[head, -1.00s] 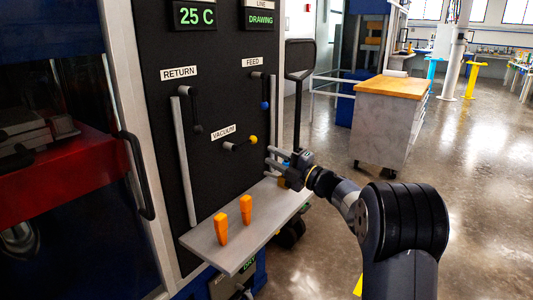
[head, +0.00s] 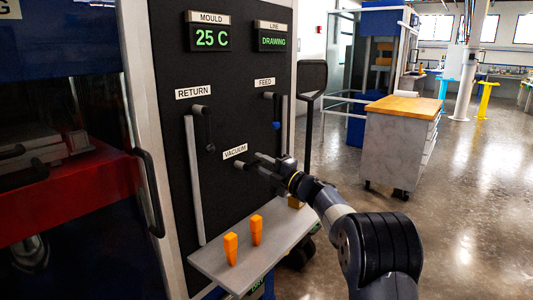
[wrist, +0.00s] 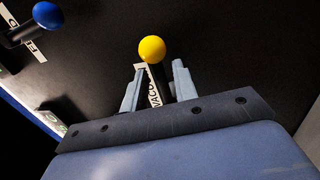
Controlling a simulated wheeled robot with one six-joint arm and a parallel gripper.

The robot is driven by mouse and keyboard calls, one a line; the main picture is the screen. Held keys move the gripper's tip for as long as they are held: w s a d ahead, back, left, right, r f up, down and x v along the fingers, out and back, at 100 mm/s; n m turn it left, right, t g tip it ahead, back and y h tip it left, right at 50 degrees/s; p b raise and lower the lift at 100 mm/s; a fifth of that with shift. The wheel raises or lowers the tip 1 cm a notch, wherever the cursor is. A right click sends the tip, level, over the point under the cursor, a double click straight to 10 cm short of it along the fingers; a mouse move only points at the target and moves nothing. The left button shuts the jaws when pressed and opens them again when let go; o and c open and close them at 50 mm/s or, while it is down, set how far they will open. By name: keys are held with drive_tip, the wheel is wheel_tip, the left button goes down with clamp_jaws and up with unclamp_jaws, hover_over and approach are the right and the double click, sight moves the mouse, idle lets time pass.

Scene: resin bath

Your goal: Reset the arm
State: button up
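My gripper (head: 262,163) is in front of the black panel at the VACUUM valve (head: 240,165). In the wrist view my gripper (wrist: 158,68) is open, one finger on each side of the valve's black lever. The lever's yellow ball (wrist: 152,49) shows just beyond the fingertips. I cannot tell whether a finger touches the lever. In the head view my gripper hides the yellow ball. The VACUUM label (head: 235,151) is above the valve.
The blue-ended FEED lever (head: 276,125) and the RETURN lever (head: 210,147) hang on the panel.

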drive_tip(key=shift+x, duration=0.9)
drive_tip(key=v, duration=1)
drive_tip(key=x, duration=1)
drive_tip(key=shift+a, duration=0.1)
drive_tip(key=shift+s+f+m+t+h+p, duration=0.1)
drive_tip(key=shift+f+m+t+h+p, duration=0.1)
drive_tip(key=shift+m, duration=0.4)
drive_tip(key=shift+f+m+t+h+p, duration=0.1)
drive_tip(key=shift+f+m, duration=0.15)
drive_tip(key=shift+m, duration=0.35)
